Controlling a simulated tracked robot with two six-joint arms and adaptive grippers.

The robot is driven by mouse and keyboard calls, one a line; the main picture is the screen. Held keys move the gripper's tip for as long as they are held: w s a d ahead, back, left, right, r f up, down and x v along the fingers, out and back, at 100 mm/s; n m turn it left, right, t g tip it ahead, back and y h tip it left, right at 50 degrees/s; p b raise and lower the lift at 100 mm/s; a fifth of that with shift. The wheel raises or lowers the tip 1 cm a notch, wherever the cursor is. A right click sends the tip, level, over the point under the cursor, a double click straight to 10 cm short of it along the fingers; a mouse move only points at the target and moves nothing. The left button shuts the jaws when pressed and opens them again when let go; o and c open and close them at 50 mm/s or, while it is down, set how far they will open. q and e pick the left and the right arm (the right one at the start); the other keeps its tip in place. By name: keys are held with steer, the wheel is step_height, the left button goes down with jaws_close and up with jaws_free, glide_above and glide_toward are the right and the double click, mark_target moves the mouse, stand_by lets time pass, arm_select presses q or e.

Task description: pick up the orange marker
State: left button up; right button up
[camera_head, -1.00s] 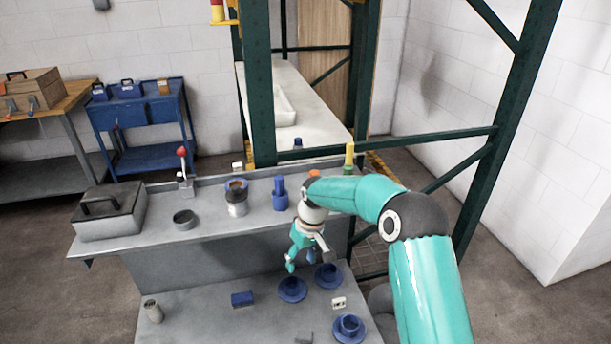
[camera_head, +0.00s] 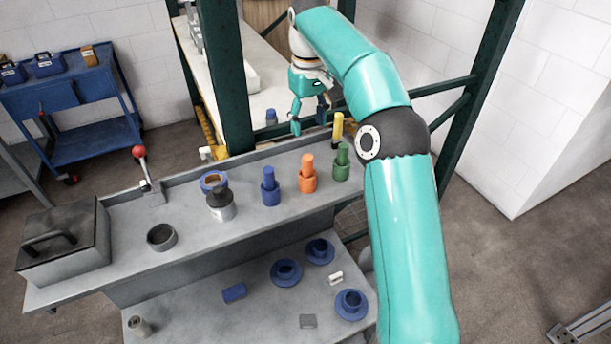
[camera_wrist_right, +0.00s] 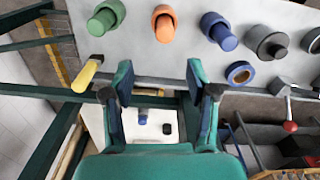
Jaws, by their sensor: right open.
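The orange marker (camera_head: 307,170) stands upright in an orange holder on the upper grey bench, between the blue marker (camera_head: 268,181) and the green marker (camera_head: 342,158). In the right wrist view the orange marker (camera_wrist_right: 163,24) is at the top, beyond the open fingers. My right gripper (camera_head: 309,115) is raised above the back edge of the bench, behind the orange marker. It is open and empty; in the wrist view its fingers (camera_wrist_right: 163,84) stand wide apart. My left gripper is in neither current view.
A yellow handle (camera_head: 338,127) rises behind the green marker. A grey cylinder with a black top (camera_head: 219,203), a dark ring (camera_head: 161,237) and a red-knobbed lever (camera_head: 142,163) stand left. Green frame posts rise behind the bench. Blue cups (camera_head: 286,272) are on the lower shelf.

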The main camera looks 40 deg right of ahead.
mark_target(307, 157)
step_height(307, 157, down, 5)
steer(key=shift+f+b, duration=0.2)
steer(key=shift+b, duration=0.25)
steer(key=shift+s+a+f, duration=0.1)
steer(key=shift+a+f, duration=0.05)
steer(key=shift+f, duration=0.8)
steer(key=shift+s+a+f, duration=0.15)
steer(key=shift+f, duration=0.8)
steer(key=shift+s+a+f, duration=0.1)
steer(key=shift+a+f, duration=0.05)
steer(key=shift+f, duration=1.15)
steer(key=shift+c, duration=0.4)
jaws_close()
